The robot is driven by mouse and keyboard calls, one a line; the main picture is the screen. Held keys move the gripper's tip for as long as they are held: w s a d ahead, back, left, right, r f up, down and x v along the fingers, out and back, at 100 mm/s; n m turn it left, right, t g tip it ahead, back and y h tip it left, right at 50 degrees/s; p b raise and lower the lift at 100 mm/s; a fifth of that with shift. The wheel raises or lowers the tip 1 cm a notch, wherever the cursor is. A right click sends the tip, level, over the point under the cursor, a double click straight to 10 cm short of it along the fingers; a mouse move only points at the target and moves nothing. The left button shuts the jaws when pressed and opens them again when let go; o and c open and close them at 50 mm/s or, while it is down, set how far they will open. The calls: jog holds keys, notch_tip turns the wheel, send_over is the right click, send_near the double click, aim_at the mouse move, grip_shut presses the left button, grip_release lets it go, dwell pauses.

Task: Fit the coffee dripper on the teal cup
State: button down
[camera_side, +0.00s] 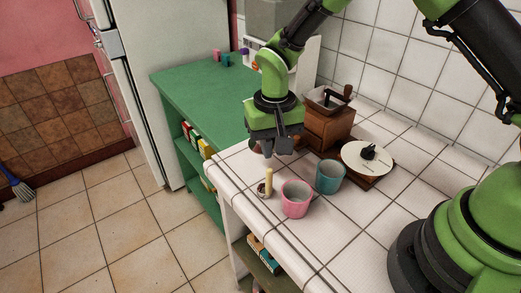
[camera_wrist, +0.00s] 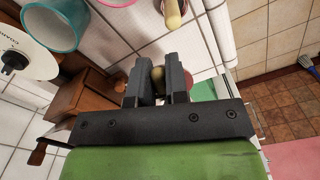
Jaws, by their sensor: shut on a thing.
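The teal cup (camera_side: 330,180) stands upright on the white tiled counter, and its open mouth shows in the wrist view (camera_wrist: 56,24). My gripper (camera_side: 274,146) is above the counter, to the left of the teal cup and higher than it. In the wrist view its fingers (camera_wrist: 159,88) are closed around a small tan rounded part. Most of this held thing is hidden by the gripper. The teal cup's mouth looks empty.
A pink cup (camera_side: 295,200) stands close in front of the teal cup. A cream upright stick (camera_side: 269,181) stands near the counter's front edge. A wooden grinder (camera_side: 326,128) and a white disc (camera_side: 361,163) with a black knob are behind. A green shelf (camera_side: 205,93) adjoins the counter.

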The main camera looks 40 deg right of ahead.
jog(key=s+d+m, duration=0.4)
jog(key=s+m, duration=0.4)
jog(key=s, duration=0.2)
jog(key=shift+s+d+r, duration=0.25)
jog(key=shift+f, duration=1)
dwell(2.4)
jog(key=c, duration=1.1)
grip_release()
jog(key=shift+o, duration=0.2)
jog(key=shift+r, duration=0.1)
notch_tip(320, 180, up, 7)
